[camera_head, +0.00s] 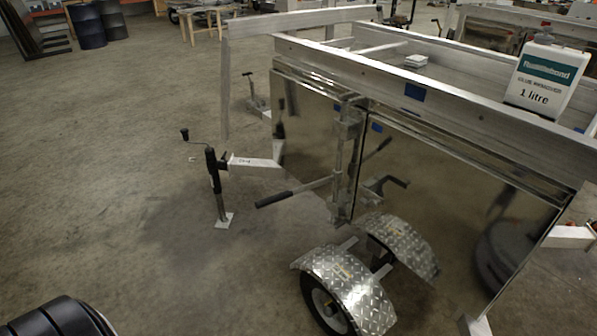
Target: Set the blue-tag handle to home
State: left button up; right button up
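A lever handle with a dark grip (290,195) sticks out to the left, low on the upright latch post (345,155) of the aluminium trailer. I cannot tell for certain which handle the blue tag belongs to. A bent lever shape (385,185) right of the post may be a reflection in the shiny panel. Neither of my grippers is in view.
The trailer's tread-plate fender (350,285) and wheel stand below the post. A jack (213,180) with a crank stands left of it. A white 1 litre container (545,78) sits on the top rail. A dark rounded object (60,318) is at bottom left.

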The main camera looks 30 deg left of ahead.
aim_at(336, 178)
jog(key=i+j+z, duration=0.15)
jog(key=j+z, duration=0.15)
jog(key=j, duration=0.55)
jog(key=j+z, duration=0.3)
jog(key=j, duration=0.55)
jog(key=j+z, duration=0.25)
jog(key=j, duration=0.6)
jog(key=k+j+z, duration=0.1)
jog(key=j+z, duration=0.2)
jog(key=j, duration=0.55)
jog(key=j+z, duration=0.15)
jog(key=j, duration=0.35)
jog(key=k+j+z, duration=0.2)
jog(key=j, duration=0.3)
jog(key=j+z, duration=0.15)
jog(key=j, duration=0.35)
jog(key=k+j+u, duration=0.1)
jog(key=u, duration=0.25)
jog(key=k, duration=0.1)
